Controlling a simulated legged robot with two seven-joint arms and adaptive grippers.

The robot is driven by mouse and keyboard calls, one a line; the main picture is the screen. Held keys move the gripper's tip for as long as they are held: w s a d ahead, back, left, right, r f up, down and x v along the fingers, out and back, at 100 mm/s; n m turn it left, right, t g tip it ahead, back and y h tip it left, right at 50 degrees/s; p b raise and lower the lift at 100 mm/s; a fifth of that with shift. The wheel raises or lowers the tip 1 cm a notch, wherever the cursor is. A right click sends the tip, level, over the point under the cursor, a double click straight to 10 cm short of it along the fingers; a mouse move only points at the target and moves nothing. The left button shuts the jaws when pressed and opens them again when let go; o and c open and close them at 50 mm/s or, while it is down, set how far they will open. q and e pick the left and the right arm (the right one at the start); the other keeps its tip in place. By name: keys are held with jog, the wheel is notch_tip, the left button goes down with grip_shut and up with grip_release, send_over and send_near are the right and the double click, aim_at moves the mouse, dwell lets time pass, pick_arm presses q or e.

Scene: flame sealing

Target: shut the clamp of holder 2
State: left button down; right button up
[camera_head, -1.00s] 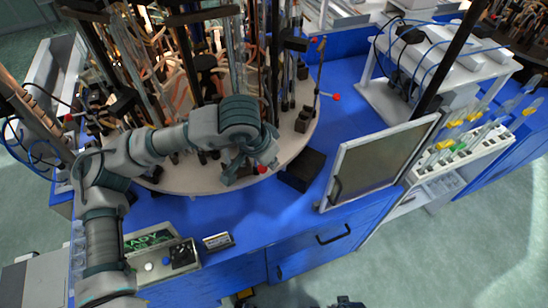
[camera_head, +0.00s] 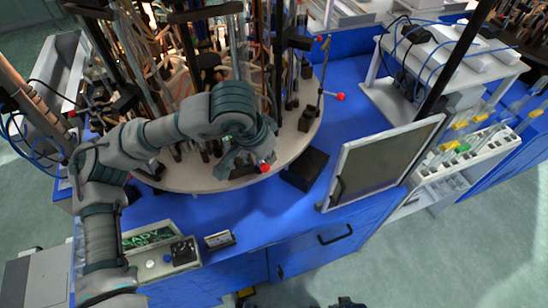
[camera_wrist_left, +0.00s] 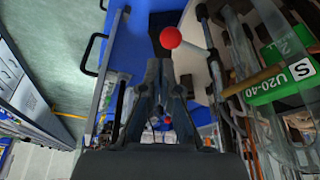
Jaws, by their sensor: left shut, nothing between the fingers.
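The clamp lever with a red ball knob (camera_head: 264,168) shows at the front of the round turntable. The same knob (camera_wrist_left: 170,38) is large in the left wrist view, on a pale metal lever, just beyond my fingertips. My left gripper (camera_head: 232,165) is right beside the knob, to its left in the head view. In the left wrist view its fingers (camera_wrist_left: 161,75) are together with nothing between them; I cannot tell whether they touch the knob or lever. A green block marked U20-40 (camera_wrist_left: 280,82) and clear glass tubing stand at right. The clamp jaws are hidden. My right gripper is not seen.
The white turntable (camera_head: 285,158) carries crowded rods and tubes. Another red knob (camera_head: 340,97) sticks out at its right edge. A black block (camera_head: 305,168) and a framed panel (camera_head: 382,165) stand on the blue bench (camera_head: 235,205).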

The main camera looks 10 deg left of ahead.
pick_arm(q)
jog(key=v, duration=0.8)
jog(key=shift+d+r, duration=0.2)
jog(key=shift+w+a, duration=0.1)
jog(key=shift+a, duration=0.1)
